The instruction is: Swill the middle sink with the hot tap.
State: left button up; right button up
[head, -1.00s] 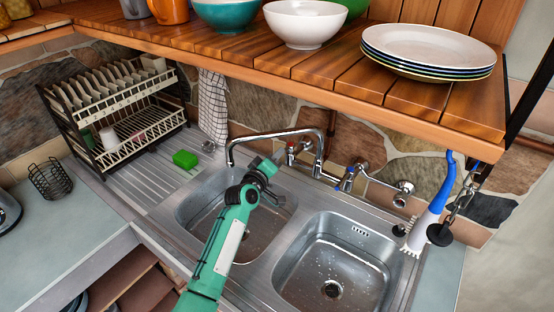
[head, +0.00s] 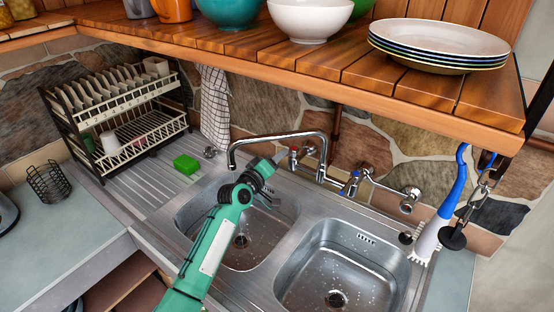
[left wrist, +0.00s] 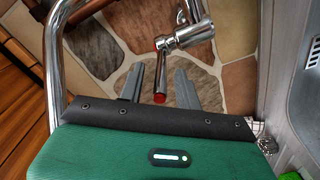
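The hot tap (head: 294,154), marked red, is on the wall mixer behind the two sink basins. In the left wrist view its chrome lever with a red end (left wrist: 160,86) points between my fingertips; contact cannot be told. My left gripper (head: 268,178) is over the left basin (head: 228,255), in front of the mixer. In the left wrist view its two grey fingers (left wrist: 160,92) are apart with nothing held. The chrome spout (head: 275,137) has its outlet near the left basin's back left. No running water shows. My right gripper is not in view.
The right basin (head: 350,262) holds scattered drops. A blue-marked tap (head: 350,187) is right of the spout. A wooden shelf (head: 330,80) with bowls and plates overhangs the mixer. A green sponge (head: 186,164), dish rack (head: 120,120) and hanging brush (head: 437,222) flank the sink.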

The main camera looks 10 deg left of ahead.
pick_arm(q)
jog(key=shift+s+f, duration=0.1)
jog(key=shift+s, duration=0.05)
jog(key=shift+s+a, duration=0.15)
jog(key=shift+s, duration=0.15)
jog(key=b+v, duration=0.3)
jog(key=v, duration=1)
jog(key=shift+a, duration=0.1)
